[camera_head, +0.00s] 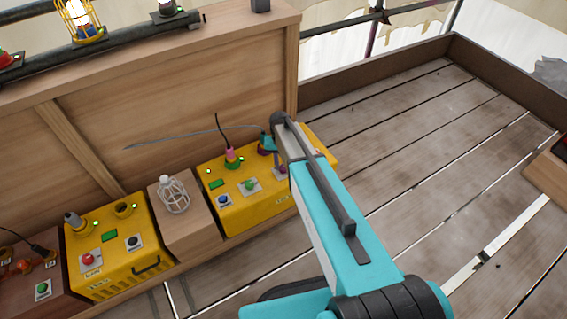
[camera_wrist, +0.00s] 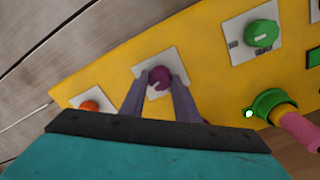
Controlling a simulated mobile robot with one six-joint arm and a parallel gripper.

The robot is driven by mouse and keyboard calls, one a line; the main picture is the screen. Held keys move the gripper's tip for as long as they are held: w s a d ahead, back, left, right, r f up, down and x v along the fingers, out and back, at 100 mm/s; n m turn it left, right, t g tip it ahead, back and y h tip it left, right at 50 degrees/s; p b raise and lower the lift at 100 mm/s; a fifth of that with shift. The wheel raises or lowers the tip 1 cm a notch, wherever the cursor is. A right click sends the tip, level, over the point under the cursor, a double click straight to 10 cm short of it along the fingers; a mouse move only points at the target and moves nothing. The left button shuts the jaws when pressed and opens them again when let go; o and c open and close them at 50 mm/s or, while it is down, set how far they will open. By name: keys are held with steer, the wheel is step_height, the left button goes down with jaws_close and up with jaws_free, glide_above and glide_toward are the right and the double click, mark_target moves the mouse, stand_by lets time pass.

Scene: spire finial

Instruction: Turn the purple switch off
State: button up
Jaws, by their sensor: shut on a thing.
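The purple switch (camera_wrist: 160,77) is a round knob on a white plate on the yellow box (camera_wrist: 210,65). In the wrist view my gripper (camera_wrist: 159,84) has its two fingers on either side of the knob and is shut on it. In the head view the purple switch (camera_head: 283,169) shows only in part beside my arm, on the front of the yellow box (camera_head: 228,221). My arm hides the fingers there. The knob's exact turn and its plate markings are hard to read.
A green switch (camera_wrist: 262,34) and an orange knob (camera_wrist: 90,106) flank the purple one. A pink plug (camera_wrist: 298,130) with a lit green lamp sits close by. A caged bulb (camera_head: 173,195) and a second yellow box (camera_head: 117,247) stand left.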

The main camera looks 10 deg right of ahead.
mark_target(283, 168)
steer(key=n+p, duration=0.1)
steer(key=n, duration=0.2)
steer(key=shift+r+n+p, duration=0.15)
steer(key=shift+n+p, duration=0.15)
steer(key=shift+p, duration=0.05)
steer(key=n+p, duration=0.1)
steer(key=n, duration=0.3)
steer(key=n+p, duration=0.2)
steer(key=n, duration=0.5)
steer(key=shift+t, duration=0.3)
steer(key=o, duration=1)
steer(key=shift+s, duration=0.1)
steer(key=shift+o, duration=0.2)
step_height(283, 168, up, 14)
steer(key=shift+s+a+f+p, duration=0.15)
steer(key=shift+s+f+p, duration=0.1)
steer(key=shift+p, duration=0.2)
steer(key=shift+r, duration=0.1)
